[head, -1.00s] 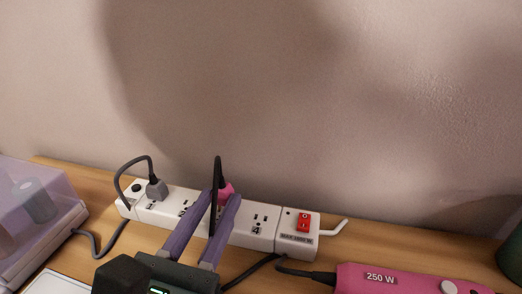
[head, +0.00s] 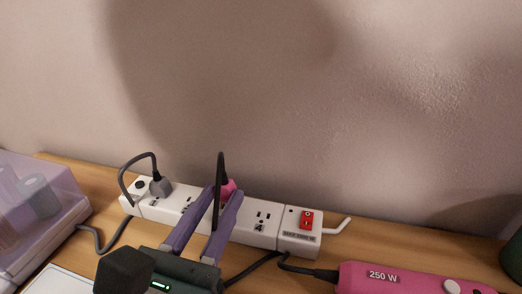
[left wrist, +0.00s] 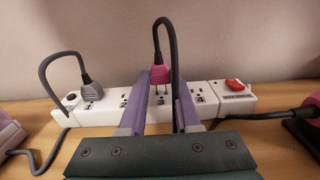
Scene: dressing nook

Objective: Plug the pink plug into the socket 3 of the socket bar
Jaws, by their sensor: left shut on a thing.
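The white socket bar (head: 262,236) lies along the wall on the wooden top; it also shows in the left wrist view (left wrist: 212,104). My left gripper (head: 225,190), with purple fingers, is shut on the pink plug (head: 229,188). In the left wrist view the pink plug (left wrist: 160,75) is upright between the fingertips, over the third outlet. Thin prongs show below its body, so it does not look fully seated. A dark cord loops up from it. In the head view the fingers hide socket 3. My right gripper is not in view.
A grey plug (head: 160,187) sits in socket 1. Socket 4 (head: 262,218) is empty, and a red switch (head: 306,220) is at the bar's right end. A pink 250 W appliance (head: 410,279) lies front right. A clear lidded box (head: 70,215) stands left.

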